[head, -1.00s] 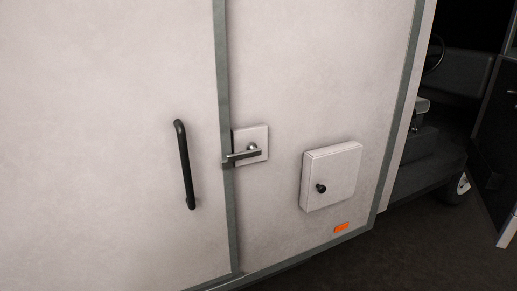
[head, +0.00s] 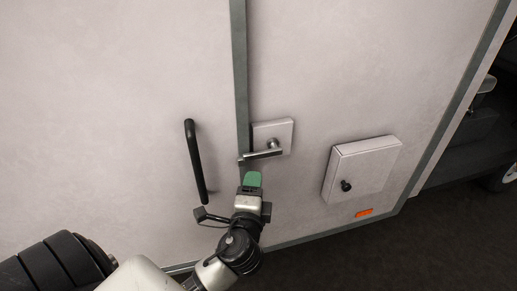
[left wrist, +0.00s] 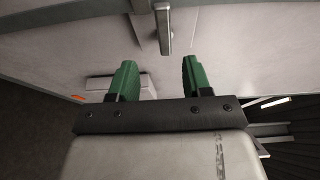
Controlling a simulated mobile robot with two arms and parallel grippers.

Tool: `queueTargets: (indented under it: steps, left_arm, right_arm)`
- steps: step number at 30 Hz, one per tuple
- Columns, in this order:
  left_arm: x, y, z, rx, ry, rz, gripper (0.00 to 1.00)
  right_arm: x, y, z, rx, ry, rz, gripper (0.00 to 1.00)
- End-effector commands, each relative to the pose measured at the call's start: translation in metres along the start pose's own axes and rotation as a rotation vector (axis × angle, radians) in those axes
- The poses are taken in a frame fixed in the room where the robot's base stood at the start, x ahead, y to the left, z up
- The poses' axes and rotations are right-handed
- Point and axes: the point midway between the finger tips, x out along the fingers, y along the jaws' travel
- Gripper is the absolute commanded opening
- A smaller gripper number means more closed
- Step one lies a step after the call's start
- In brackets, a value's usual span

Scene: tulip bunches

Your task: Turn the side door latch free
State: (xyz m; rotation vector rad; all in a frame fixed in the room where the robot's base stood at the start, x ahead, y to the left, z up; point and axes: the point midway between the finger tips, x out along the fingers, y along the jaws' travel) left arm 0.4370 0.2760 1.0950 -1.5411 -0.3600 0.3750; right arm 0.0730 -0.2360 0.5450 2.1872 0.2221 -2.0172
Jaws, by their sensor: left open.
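The side door latch (head: 262,154) is a metal lever on a square pale plate (head: 285,131). Its lever lies roughly level, with its free end across the grey door edge strip. My left gripper (head: 252,180) is just below the lever in the head view, its green fingers pointing up toward it. In the left wrist view the fingers (left wrist: 157,80) are apart with nothing between them, and the latch lever (left wrist: 163,28) lies ahead of them. I see no contact. The black door handle (head: 195,160) is left of the latch. My right gripper is in neither view.
A pale box (head: 361,168) with a black knob sticks out from the wall right of the latch. An orange marker (head: 364,213) is below it. The dark floor (head: 400,255) is open at lower right. The upper wall is clear.

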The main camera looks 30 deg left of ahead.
Motion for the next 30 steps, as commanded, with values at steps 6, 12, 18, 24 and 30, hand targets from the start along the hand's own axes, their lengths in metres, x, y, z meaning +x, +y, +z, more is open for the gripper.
queueTargets:
  steps: [6, 12, 18, 24, 30]
  left_arm:
    - [0.024, -0.010, 0.001, 0.004, -0.005, -0.015, 0.49]
    - [0.063, -0.010, 0.001, 0.002, -0.005, -0.013, 0.49]
    - [0.093, -0.009, 0.001, 0.003, -0.004, -0.012, 0.49]
    - [0.105, -0.007, 0.001, 0.000, -0.002, -0.010, 0.49]
    - [0.106, -0.006, 0.001, 0.000, -0.002, -0.010, 0.49]
  right_arm:
    - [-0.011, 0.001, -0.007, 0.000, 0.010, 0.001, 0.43]
    - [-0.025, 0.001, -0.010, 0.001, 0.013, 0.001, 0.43]
    - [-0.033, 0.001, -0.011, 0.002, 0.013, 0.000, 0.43]
    - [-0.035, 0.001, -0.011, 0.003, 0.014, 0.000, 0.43]
    - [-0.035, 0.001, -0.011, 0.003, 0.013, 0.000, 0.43]
